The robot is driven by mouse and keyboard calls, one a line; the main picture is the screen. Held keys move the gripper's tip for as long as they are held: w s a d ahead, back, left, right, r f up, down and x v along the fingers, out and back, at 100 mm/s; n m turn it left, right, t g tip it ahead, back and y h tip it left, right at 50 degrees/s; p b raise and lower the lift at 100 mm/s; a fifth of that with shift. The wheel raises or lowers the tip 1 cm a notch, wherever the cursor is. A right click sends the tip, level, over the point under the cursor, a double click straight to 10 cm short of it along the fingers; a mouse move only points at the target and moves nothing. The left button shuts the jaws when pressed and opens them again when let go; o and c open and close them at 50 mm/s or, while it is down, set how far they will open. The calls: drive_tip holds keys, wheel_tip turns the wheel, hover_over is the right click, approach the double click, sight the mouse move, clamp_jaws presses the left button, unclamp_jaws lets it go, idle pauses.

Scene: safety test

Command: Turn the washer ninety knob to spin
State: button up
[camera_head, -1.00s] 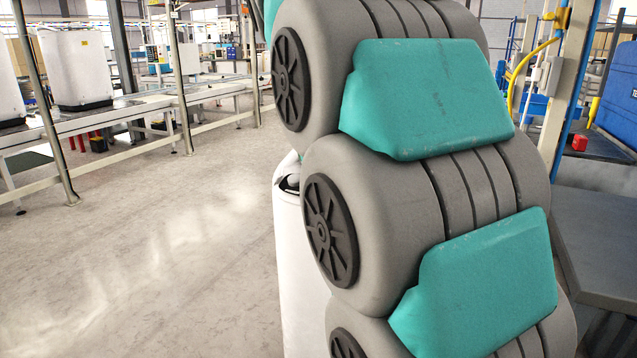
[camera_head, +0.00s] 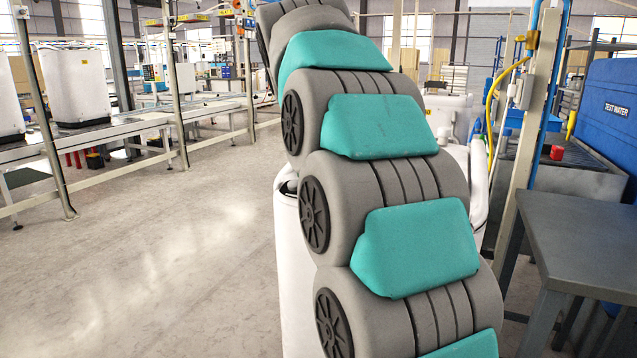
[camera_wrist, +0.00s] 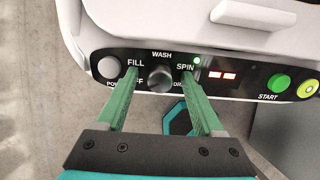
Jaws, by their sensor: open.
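In the wrist view, the washer's black control panel (camera_wrist: 240,84) carries a grey round knob (camera_wrist: 159,82) with FILL, WASH and SPIN printed around it; other labels are partly covered. I cannot tell which way the knob points. A small green light (camera_wrist: 197,60) glows by SPIN. My gripper (camera_wrist: 160,74) is open, with one green finger on each side of the knob, over or close to FILL and SPIN. I cannot tell whether the fingers touch the knob or panel. In the head view my arm hides the gripper and panel.
The panel also has a power button (camera_wrist: 108,67), a red display (camera_wrist: 222,76), a green START button (camera_wrist: 278,83) and a yellow-green button (camera_wrist: 307,88).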

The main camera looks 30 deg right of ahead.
clamp_jaws()
idle(0.4)
drive_tip(key=shift+m, duration=0.3)
drive_tip(key=m, duration=1)
drive_tip(key=shift+m+g, duration=0.4)
drive_tip(key=m, duration=1.1)
drive_tip(key=shift+m, duration=0.4)
drive_tip(key=shift+y, duration=0.3)
